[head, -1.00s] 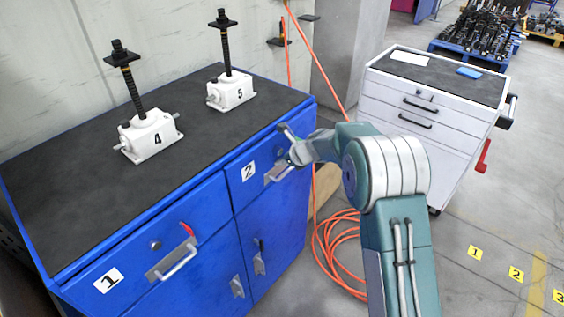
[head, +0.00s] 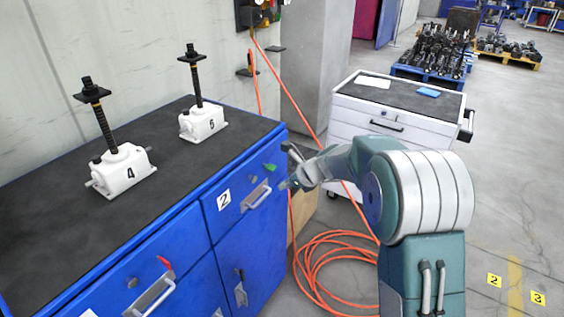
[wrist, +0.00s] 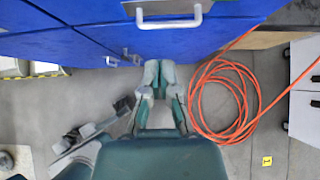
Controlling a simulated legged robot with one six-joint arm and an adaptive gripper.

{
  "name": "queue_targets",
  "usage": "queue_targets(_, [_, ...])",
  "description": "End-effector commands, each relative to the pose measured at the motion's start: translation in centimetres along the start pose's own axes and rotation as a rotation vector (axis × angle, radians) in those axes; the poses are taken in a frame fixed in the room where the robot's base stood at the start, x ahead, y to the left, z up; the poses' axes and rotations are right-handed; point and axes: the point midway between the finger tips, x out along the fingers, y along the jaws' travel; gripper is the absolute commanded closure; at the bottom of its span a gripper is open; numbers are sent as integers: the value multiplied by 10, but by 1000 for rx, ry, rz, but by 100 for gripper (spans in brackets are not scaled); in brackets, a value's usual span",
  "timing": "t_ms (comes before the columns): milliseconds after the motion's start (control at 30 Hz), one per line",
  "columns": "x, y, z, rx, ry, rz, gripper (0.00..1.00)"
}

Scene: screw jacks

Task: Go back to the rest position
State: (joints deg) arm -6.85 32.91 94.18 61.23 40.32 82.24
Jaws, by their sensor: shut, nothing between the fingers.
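My gripper (head: 290,168) is in front of the right end of the blue cabinet (head: 262,225), near drawer 2 and its handle (head: 256,195). In the wrist view my gripper (wrist: 159,66) is shut and empty, with its fingertips together. It points at the cabinet front, below a drawer handle (wrist: 168,20). I cannot tell the exact gap to the cabinet. My arm is bent and reaches in from the right of the head view.
Screw jacks 4 (head: 122,170) and 5 (head: 203,122) stand upright on the cabinet's black top. An orange hose (head: 335,262) lies coiled on the floor, right of the cabinet. A white drawer cart (head: 400,112) stands behind. The floor at right is open.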

Motion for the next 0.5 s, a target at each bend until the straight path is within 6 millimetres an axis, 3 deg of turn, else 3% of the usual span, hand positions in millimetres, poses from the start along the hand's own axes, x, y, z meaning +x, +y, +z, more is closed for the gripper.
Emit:
queue_targets(167, [-15,4,3,-59,6,-4,100])
queue_targets(500, [-128,61,4,-661,129,-12,100])
